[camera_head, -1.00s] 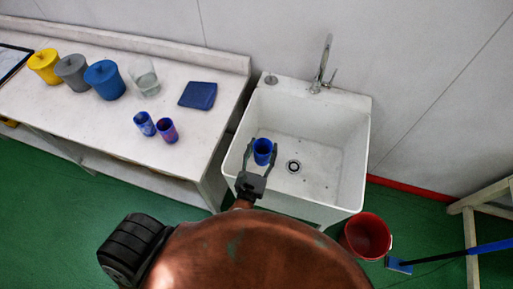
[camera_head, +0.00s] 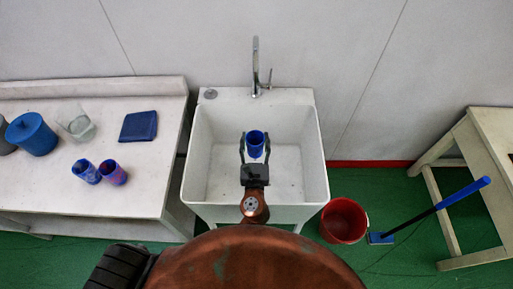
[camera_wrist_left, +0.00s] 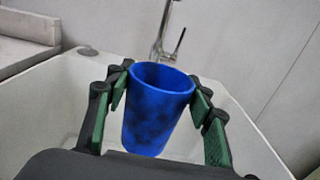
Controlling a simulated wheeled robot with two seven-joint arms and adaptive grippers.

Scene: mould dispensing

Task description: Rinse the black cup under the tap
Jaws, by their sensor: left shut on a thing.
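My left gripper (camera_head: 255,145) is shut on a blue cup (camera_head: 256,138) with dark blotches; no plain black cup shows. The cup is upright, its open mouth up, between the two fingers. In the left wrist view the cup (camera_wrist_left: 158,108) sits between the green finger pads. It is held over the white sink basin (camera_head: 205,150). The tap (camera_head: 256,65) stands at the sink's back edge, beyond the cup; it also shows in the left wrist view (camera_wrist_left: 164,35). No water stream is visible. My right gripper is not in view.
A white counter (camera_head: 50,190) on the left holds two patterned cups (camera_head: 86,171) (camera_head: 112,172), a clear beaker (camera_head: 78,124), a blue lidded pot (camera_head: 32,134) and a folded blue cloth (camera_head: 139,126). A red bucket (camera_head: 344,221) and blue-handled brush (camera_head: 436,208) are right of the sink.

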